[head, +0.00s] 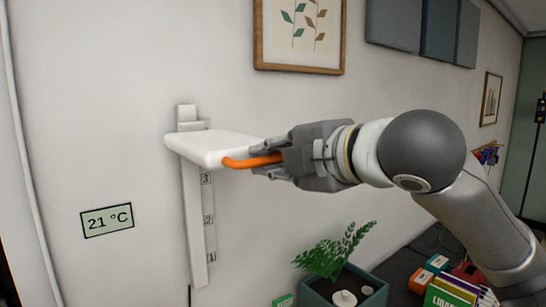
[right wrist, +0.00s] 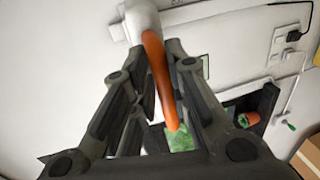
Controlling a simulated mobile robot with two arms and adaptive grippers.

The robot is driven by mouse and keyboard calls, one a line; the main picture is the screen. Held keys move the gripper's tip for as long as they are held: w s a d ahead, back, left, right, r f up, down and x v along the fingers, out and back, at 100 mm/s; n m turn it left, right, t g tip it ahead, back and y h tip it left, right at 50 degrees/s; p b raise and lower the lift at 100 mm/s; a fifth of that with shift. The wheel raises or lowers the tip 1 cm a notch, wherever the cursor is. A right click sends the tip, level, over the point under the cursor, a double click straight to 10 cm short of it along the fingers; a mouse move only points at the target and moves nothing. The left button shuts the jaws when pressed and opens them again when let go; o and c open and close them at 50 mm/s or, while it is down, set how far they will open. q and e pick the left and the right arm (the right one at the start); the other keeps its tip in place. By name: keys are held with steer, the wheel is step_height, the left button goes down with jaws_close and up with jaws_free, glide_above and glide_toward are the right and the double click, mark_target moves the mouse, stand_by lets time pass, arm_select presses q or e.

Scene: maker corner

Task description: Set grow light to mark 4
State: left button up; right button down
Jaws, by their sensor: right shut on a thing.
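The grow light (head: 208,145) is a flat white panel that sticks out from a white upright wall rail (head: 195,230). Its orange handle (head: 240,162) curves along the front right. My right gripper (head: 267,160) is shut on the handle. In the right wrist view the orange handle (right wrist: 158,75) runs between the fingers. The rail's scale shows mark 3 (head: 206,179), mark 2 (head: 209,220) and mark 1 (head: 211,257). The panel sits just above mark 3. Mark 4 cannot be seen; the panel may hide it. My left gripper is not in view.
A plant in a grey-green planter (head: 345,284) stands below and to the right of the rail. Books (head: 452,294) stand at the lower right. A 21 °C display (head: 107,220) is on the wall at the left. A framed leaf picture (head: 299,35) hangs above.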

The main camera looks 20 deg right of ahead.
steer(key=shift+d+r, duration=0.1)
steer(key=c, duration=1.5)
jaws_free()
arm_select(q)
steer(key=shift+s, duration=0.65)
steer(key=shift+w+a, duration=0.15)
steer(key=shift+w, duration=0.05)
arm_select(e)
steer(key=shift+s, duration=0.1)
steer(key=v, duration=1.1)
steer(key=shift+s+d, duration=0.2)
steer(key=shift+s, duration=0.15)
